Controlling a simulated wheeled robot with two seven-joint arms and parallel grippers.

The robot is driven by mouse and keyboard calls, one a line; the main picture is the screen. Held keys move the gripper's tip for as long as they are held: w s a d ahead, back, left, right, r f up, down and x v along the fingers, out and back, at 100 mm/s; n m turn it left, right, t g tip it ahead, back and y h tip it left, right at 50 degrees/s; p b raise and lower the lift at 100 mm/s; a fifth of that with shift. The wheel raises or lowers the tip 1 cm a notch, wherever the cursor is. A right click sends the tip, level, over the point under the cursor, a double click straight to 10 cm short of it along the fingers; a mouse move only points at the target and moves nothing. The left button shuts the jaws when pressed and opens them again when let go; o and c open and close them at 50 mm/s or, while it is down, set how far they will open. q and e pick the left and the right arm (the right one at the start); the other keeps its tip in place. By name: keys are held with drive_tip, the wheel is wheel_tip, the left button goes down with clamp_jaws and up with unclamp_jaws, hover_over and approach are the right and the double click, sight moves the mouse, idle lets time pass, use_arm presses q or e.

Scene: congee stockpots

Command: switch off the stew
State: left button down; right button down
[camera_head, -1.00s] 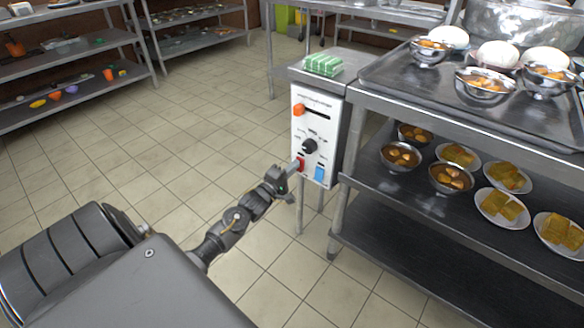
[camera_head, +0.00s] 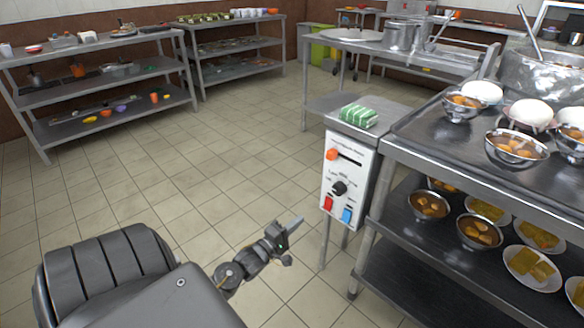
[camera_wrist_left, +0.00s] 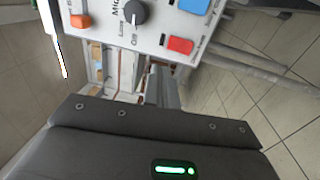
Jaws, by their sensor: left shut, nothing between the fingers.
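A white control panel (camera_head: 347,178) faces me on the front of a metal stand. It carries an orange slider knob (camera_head: 332,154), a black dial (camera_head: 339,187), a red switch (camera_head: 328,203) and a blue switch (camera_head: 347,215). The left wrist view shows the red switch (camera_wrist_left: 180,45), blue switch (camera_wrist_left: 193,4), dial (camera_wrist_left: 135,12) and slider knob (camera_wrist_left: 80,21) close by. I cannot tell whether the red switch is on or off. My left gripper (camera_head: 294,224) is shut and empty, apart from the panel, to the left of and below the red switch. My right gripper is out of view.
A green-striped pack (camera_head: 359,116) lies on the stand. The metal table (camera_head: 425,137) at right holds bowls of food, white round items and a large pot (camera_head: 545,75). Plates and bowls fill its lower shelf. Shelving (camera_head: 100,85) stands at far left. The tiled floor between is clear.

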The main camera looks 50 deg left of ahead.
use_arm(q)
drive_tip(key=shift+s+r, duration=0.1)
drive_tip(key=shift+s, duration=0.65)
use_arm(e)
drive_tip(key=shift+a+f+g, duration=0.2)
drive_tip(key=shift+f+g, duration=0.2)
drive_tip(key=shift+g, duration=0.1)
